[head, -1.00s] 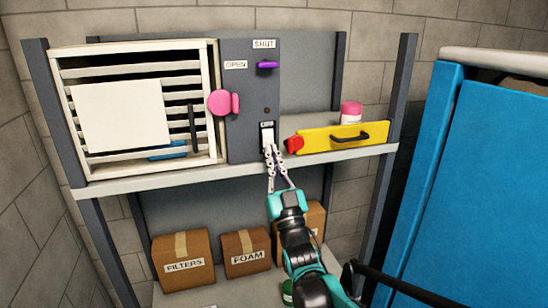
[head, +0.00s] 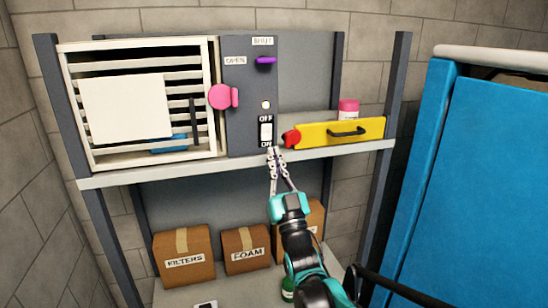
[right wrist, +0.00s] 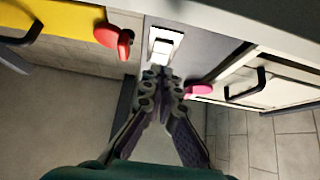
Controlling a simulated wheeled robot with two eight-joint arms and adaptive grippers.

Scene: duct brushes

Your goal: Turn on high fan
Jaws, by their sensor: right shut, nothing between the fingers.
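The rocker switch (head: 266,132) with OFF and ON labels sits low on the grey control panel (head: 247,130). It also shows in the right wrist view as a white plate (right wrist: 164,44). A small round lamp (head: 266,105) above it looks lit. My right gripper (head: 272,150) is shut and empty, with its fingertips just below the switch, at the ON end. In the right wrist view the fingertips (right wrist: 160,73) are close under the switch; whether they touch it I cannot tell. My left gripper is out of view.
A yellow drawer front (head: 310,131) with a red knob (head: 291,137) stands close right. The shelf edge (head: 235,161) runs below.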

